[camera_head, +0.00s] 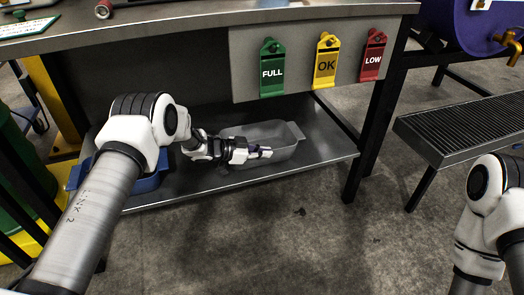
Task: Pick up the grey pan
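The grey pan (284,134) sits on the lower metal shelf of the workbench, toward its right half. The gripper and wrist hide part of the pan's front and left. I cannot tell whether the fingers touch it or how far apart they are. My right arm shows at the right edge; its gripper is out of view.
A blue pan (147,184) lies on the lower shelf (325,152), partly behind my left arm. Green FULL (272,68), yellow OK (326,62) and red LOW (374,57) tags hang on the bench front. A bench leg (372,150) stands right of the shelf. A grated stand (470,128) is farther right.

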